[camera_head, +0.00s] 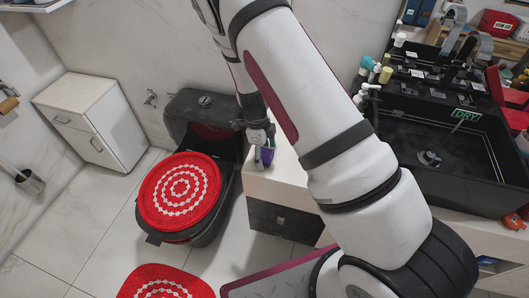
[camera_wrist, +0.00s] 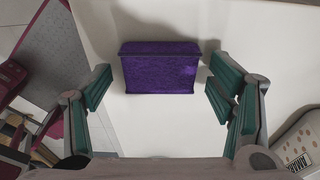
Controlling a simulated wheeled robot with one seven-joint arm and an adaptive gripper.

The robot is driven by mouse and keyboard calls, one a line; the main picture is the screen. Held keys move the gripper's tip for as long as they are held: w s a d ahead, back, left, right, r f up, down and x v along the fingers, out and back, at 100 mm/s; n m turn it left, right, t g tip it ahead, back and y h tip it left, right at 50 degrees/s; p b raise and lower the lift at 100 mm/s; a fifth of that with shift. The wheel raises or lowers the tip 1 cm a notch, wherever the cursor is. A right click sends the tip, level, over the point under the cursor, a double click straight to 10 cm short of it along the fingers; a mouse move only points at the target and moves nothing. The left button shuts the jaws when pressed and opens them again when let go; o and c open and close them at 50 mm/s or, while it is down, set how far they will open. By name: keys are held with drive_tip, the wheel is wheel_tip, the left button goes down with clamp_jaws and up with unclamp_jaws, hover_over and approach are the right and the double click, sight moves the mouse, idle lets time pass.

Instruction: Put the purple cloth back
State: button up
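The purple cloth (camera_wrist: 160,72) is a compact, block-like purple piece on a pale surface, in the upper middle of the wrist view. A dark band runs along its upper edge. In the head view a small bit of purple (camera_head: 267,155) shows below my wrist, at the left end of the pale counter. My gripper (camera_wrist: 158,86) is open, with green-padded fingers to the left and right of the cloth and a gap on each side. Nothing is held. In the head view my gripper (camera_head: 262,143) is small and partly hidden by my arm.
A black toilet with a red-and-white crocheted cover (camera_head: 180,192) stands left of the counter (camera_head: 284,172). A white cabinet (camera_head: 92,118) is farther left. A black sink (camera_head: 450,150) with bottles behind it is at right. Tiled floor (camera_head: 100,235) is open at lower left.

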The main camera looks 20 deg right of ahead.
drive_tip(key=s+a+r+n+t+y, duration=0.1)
drive_tip(key=s+r+n, duration=0.15)
drive_tip(key=r, duration=0.95)
drive_tip(key=s+a+r+n+y, duration=0.1)
drive_tip(key=r+n, duration=0.3)
drive_tip(key=r, duration=0.8)
drive_tip(key=s+d+r+n+t, duration=0.1)
drive_tip(key=s+r+n+t, duration=0.1)
drive_tip(key=s+r+n, duration=0.6)
drive_tip(key=s+d+r+n+t, duration=0.1)
drive_tip(key=s+r+n+t, duration=0.2)
drive_tip(key=s+r+n, duration=0.5)
drive_tip(key=s+n, duration=0.2)
drive_tip(key=s, duration=0.4)
drive_tip(key=shift+s+d+n+h, duration=0.2)
drive_tip(key=shift+n+h, duration=0.15)
drive_tip(key=shift+h, duration=0.05)
